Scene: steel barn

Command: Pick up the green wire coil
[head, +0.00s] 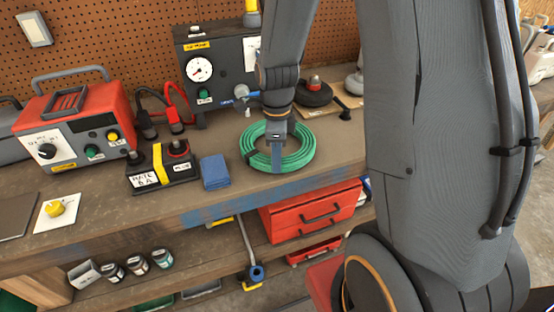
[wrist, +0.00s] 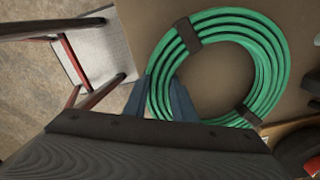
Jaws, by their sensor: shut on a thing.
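The green wire coil (head: 300,160) lies flat near the front edge of the wooden bench. It is a ring of several green loops with dark ties around it. The gripper is shut on the coil's strands. Whether the coil is lifted at all I cannot tell.
A blue folded cloth (head: 214,172) and a black battery (head: 162,168) stand to the left of the coil. A dark gauge box (head: 217,65) stands behind it. A red charger (head: 75,128) is at the far left. A red toolbox (head: 312,210) sits on the shelf below.

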